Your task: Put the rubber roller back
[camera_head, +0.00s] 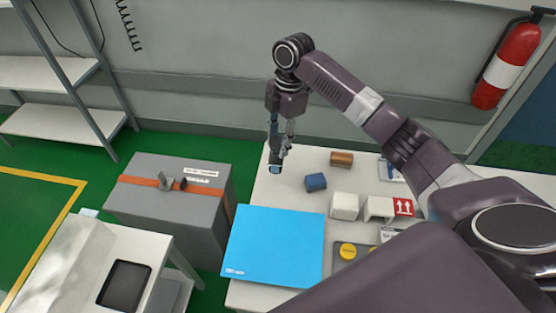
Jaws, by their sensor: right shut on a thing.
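My right gripper (279,154) points down over the back left part of the white table (258,193). It is shut on a small dark piece with a pale blue face (275,170), which looks like the rubber roller. The fingers hide part of this piece, and I cannot tell whether it touches the table. A blue cylinder (316,182) lies to the right of the gripper. A brown cylinder (341,159) lies further back to the right. My left gripper is not in view.
A bright blue mat (272,245) covers the table's front left. White blocks (345,206) and a grey piece with yellow discs (347,250) stand to its right. A grey case with an orange strap (165,215) stands left of the table.

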